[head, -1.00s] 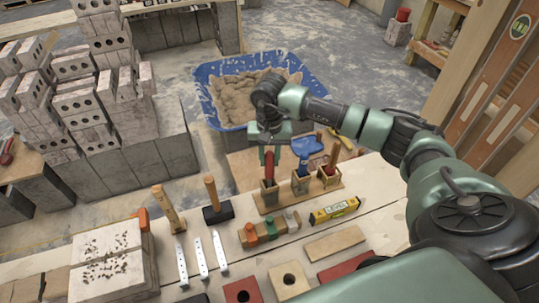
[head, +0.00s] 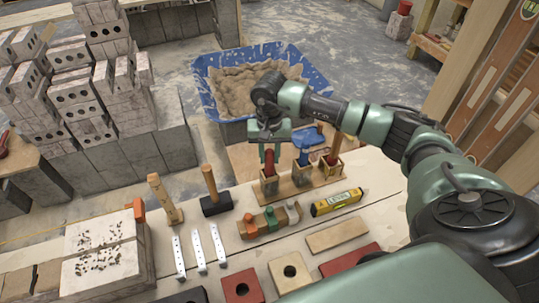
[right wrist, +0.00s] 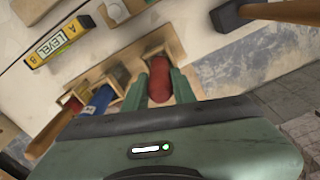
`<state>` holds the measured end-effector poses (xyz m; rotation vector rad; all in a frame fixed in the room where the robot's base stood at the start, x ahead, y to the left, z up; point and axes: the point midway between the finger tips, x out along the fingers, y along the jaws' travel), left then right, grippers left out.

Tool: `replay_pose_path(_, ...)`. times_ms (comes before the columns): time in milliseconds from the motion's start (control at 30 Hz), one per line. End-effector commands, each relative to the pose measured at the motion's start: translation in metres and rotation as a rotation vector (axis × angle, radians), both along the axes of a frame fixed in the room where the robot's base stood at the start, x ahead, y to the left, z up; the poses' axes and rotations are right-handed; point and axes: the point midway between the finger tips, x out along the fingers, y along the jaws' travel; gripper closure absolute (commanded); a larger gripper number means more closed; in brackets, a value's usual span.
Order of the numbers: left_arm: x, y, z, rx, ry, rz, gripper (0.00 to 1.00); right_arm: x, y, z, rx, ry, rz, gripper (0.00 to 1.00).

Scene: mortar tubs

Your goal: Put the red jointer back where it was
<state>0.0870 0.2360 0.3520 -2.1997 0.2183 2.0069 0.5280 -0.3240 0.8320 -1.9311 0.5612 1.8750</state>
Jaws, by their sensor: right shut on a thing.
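My right gripper (head: 269,154) is shut on the red jointer (head: 268,164). It holds it at the leftmost of three small wooden boxes in a rack (head: 270,187). In the right wrist view the jointer's red handle (right wrist: 159,82) is between the green fingers (right wrist: 160,86), at the opening of a wooden box (right wrist: 158,54). The jointer's lower part is hidden, and I cannot tell how deep it sits. A blue-handled tool (head: 308,146) stands in the middle box and a tool with a red and wooden handle (head: 334,150) in the right one. My left gripper is not in view.
A blue mortar tub (head: 210,92) stands behind the bench. Bricks (head: 70,110) are stacked at the left.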

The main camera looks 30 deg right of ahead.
Motion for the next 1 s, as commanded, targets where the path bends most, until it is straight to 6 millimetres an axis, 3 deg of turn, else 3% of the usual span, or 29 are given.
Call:
replay_pose_path(767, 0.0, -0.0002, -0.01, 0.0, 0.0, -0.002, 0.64, 0.0001, -0.0001, -0.0093, -0.001, -0.001, 0.0, 1.0)
replay_pose_path(800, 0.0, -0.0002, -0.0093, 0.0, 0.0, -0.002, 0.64, 0.0003, 0.0, -0.0086, -0.001, -0.001, 0.0, 0.66)
replay_pose_path(867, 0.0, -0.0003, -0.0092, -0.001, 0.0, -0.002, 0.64, 0.0001, -0.0001, -0.0085, -0.001, -0.001, 0.0, 0.49)
replay_pose_path(1000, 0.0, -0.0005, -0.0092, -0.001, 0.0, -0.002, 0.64, 0.0001, -0.0001, -0.0086, 0.0, 0.0, 0.0, 0.48)
